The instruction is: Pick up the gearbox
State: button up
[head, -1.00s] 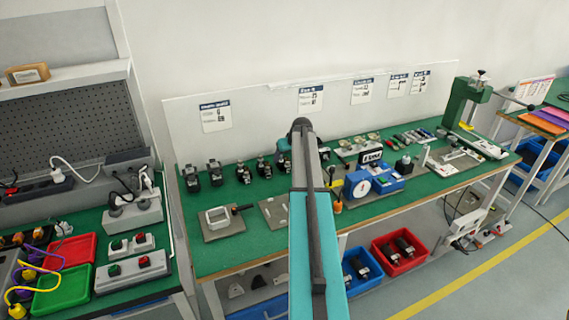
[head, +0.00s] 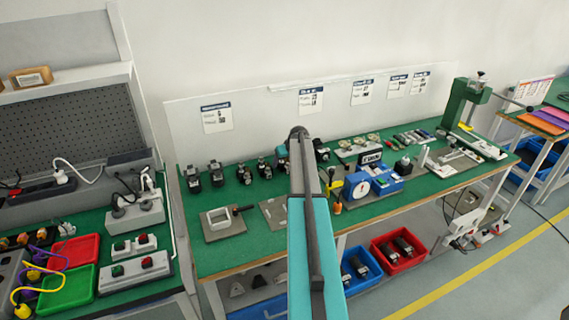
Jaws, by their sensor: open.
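Several dark units with grey parts, which look like motors or gearboxes, stand in a row along the back of the green workbench (head: 270,219). The leftmost unit (head: 192,179) is followed to the right by a second unit (head: 216,174), a third unit (head: 244,173) and a fourth unit (head: 265,168). I cannot tell which one is the gearbox. My teal and grey arm reaches up over the middle of the bench and hides part of the row. My gripper is not visible, as the arm's far end covers that area.
A blue device with a white dial (head: 362,188) and a green press (head: 465,108) stand on the bench's right half. A grey plate with a white frame (head: 222,222) lies front left. A red bin (head: 397,252) sits below.

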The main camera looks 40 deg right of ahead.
jog(key=shift+w+f, duration=0.1)
jog(key=shift+f, duration=0.1)
dwell(0.4)
jog(key=shift+d, duration=0.1)
jog(key=c, duration=1.2)
